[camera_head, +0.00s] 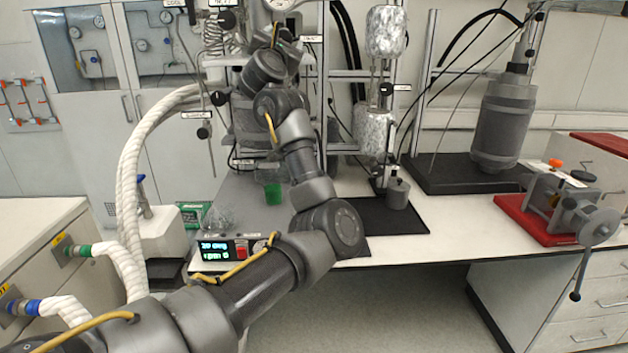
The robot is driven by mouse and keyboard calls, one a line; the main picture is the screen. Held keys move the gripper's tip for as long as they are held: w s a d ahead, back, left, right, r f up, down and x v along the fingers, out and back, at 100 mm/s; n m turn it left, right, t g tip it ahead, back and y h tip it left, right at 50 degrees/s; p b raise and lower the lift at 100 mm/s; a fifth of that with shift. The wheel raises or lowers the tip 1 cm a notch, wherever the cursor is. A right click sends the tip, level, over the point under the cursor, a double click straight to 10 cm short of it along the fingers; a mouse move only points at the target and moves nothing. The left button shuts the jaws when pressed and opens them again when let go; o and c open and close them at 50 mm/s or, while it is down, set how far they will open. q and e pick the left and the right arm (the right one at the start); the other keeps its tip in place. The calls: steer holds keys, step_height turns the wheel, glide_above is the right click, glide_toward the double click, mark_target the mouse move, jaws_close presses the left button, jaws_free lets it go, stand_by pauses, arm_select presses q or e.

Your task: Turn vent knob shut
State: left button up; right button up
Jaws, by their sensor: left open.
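My left arm comes in from the lower left, bends at the front of the bench and reaches up to the reactor stand. My left gripper (283,30) is at the top of the picture, just below the round pressure gauge (282,3). It is small and dark against the fittings, and I cannot tell whether it touches a knob. A white label (312,38) is just right of it, too small to read surely. I cannot pick out the vent knob; the gripper may hide it. Other black knobs show on the stand, one at upper left (227,19) and one at right (386,89). My right gripper is out of view.
Foil-wrapped vessels (387,31) hang right of the arm. A stirrer unit with a lit display (214,250) stands below. A grey reactor (502,120) and a red-based vise-like device (540,222) stand at right. White hoses (130,170) curve up at left.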

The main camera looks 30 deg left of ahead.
arm_select(q)
steer(key=n+y+p, duration=0.1)
steer(key=n, duration=0.1)
steer(key=n+y+p, duration=0.1)
steer(key=n, duration=0.1)
steer(key=shift+d+r+g, duration=0.1)
steer(key=shift+r+g, duration=0.3)
steer(key=shift+s+d+f+n+y, duration=0.2)
steer(key=shift+f+n+y, duration=0.35)
steer(key=shift+n, duration=0.35)
steer(key=b+v, duration=0.4)
steer(key=v, duration=0.6)
steer(key=d+f+m+g+h, duration=0.1)
steer(key=d+f+m+h, duration=0.3)
steer(key=f+m, duration=0.6)
steer(key=w+d+f+m+g+h, duration=0.1)
steer(key=d+f+m+h, duration=0.2)
steer(key=f+m, duration=0.7)
steer(key=shift+w+d+f+g+h, duration=0.3)
steer(key=shift+f+h, duration=0.35)
steer(key=shift+f, duration=3.85)
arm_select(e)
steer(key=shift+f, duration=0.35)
arm_select(q)
steer(key=shift+s, duration=0.1)
